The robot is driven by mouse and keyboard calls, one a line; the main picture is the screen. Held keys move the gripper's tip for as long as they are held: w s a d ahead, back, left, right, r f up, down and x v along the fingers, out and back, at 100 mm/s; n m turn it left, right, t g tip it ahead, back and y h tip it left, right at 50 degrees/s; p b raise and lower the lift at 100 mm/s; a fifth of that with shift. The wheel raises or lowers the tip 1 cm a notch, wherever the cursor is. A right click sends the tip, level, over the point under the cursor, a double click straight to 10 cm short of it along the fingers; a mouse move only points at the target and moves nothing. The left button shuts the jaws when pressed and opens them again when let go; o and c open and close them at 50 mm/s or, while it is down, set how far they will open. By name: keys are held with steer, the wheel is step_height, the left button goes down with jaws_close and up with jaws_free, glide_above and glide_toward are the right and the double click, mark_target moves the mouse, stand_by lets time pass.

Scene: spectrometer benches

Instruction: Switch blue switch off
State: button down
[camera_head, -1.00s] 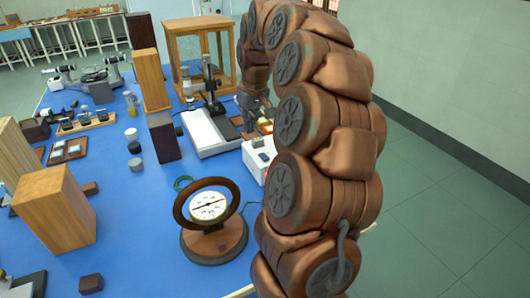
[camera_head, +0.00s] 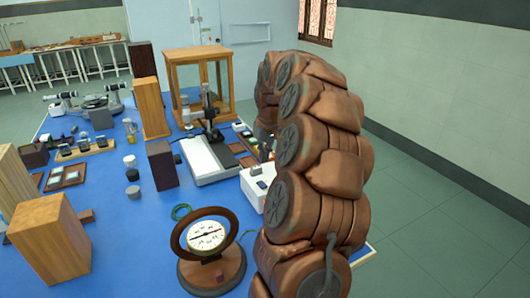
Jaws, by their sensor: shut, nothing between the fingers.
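A white box (camera_head: 254,197) stands on the blue bench top in the middle of the view, partly hidden behind my arm. A small dark bluish piece (camera_head: 262,184), which may be the blue switch, is on its top; its position is too small to read. My gripper (camera_head: 266,152) is mostly hidden behind my own arm, just beyond the box. The little that shows of it is dark, shut and empty. I cannot tell whether it touches anything.
A round dial meter (camera_head: 207,236) stands in front. A white instrument with a dark post (camera_head: 210,160) is left of the gripper, with a wood-framed glass case (camera_head: 200,55) behind. Several wooden blocks (camera_head: 48,240) stand at left. Floor (camera_head: 450,190) at right is clear.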

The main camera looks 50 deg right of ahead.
steer(key=p, duration=0.2)
glide_above(262, 185)
steer(key=f, duration=0.8)
steer(key=shift+s+a+f, duration=0.1)
steer(key=shift+s+a, duration=0.05)
steer(key=shift+s, duration=0.2)
steer(key=shift+s+f+p, duration=0.1)
steer(key=shift+f+p, duration=0.35)
steer(key=shift+f, duration=0.7)
steer(key=shift+f, duration=0.1)
steer(key=shift+s+f+t+b, duration=0.1)
steer(key=shift+f+t+b, duration=0.3)
steer(key=shift+b, duration=0.65)
steer(key=shift+a+r, duration=0.1)
steer(key=shift+r, duration=0.2)
steer(key=shift+w+d+r, duration=0.15)
steer(key=shift+w, duration=0.25)
steer(key=shift+w+d+r, duration=0.15)
steer(key=shift+w, duration=0.2)
steer(key=shift+r, duration=0.1)
